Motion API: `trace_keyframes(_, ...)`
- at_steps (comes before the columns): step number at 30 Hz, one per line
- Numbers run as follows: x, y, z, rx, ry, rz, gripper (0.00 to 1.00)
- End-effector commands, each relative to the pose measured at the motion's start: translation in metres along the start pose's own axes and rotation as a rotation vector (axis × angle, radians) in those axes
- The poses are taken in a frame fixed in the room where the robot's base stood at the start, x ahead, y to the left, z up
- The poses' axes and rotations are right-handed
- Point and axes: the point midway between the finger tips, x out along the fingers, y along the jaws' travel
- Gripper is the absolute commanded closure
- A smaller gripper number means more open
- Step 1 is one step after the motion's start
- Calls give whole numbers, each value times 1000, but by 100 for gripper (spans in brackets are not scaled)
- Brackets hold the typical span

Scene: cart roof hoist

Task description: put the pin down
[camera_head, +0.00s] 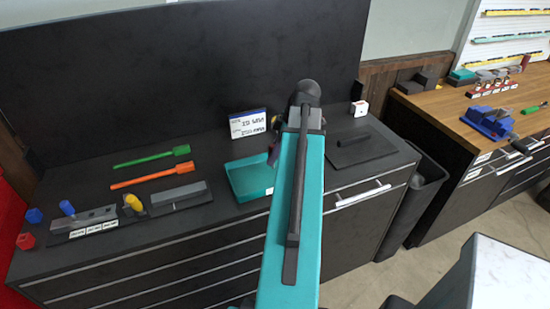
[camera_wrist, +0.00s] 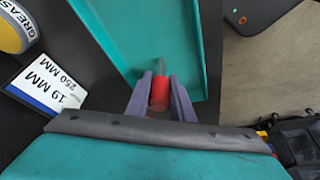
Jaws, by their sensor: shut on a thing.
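In the wrist view, my gripper (camera_wrist: 160,85) is shut on a red pin (camera_wrist: 159,95) with a grey tip. The pin sits between the two purple-grey fingers, its tip pointing away from the wrist. Behind it lies a teal tray (camera_wrist: 110,18) with raised edges; the pin appears over the tray's area. I cannot tell whether it touches the tray floor. In the head view, the tray (camera_head: 250,178) rests on the dark cabinet top, just left of my arm. A purple part of my gripper (camera_head: 273,156) shows at the tray's right; the pin is hidden there.
A label card (camera_head: 248,123) stands behind the tray. A green tool (camera_head: 152,157), an orange tool (camera_head: 150,177) and grey blocks (camera_head: 178,195) lie to the left. A dark plate (camera_head: 362,150) lies to the right. A bin (camera_head: 427,190) stands beside the cabinet.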

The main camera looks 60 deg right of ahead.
Motion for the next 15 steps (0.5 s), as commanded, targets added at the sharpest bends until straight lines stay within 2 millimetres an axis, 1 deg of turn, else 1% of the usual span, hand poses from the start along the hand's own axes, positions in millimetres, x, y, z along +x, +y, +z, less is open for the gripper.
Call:
trace_keyframes(5, 0, 1, 0, 0, 0, 0, 100)
trace_keyframes(11, 0, 13, 5, 2, 0, 0, 100)
trace_keyframes(15, 17, 12, 16, 7, 0, 1, 100)
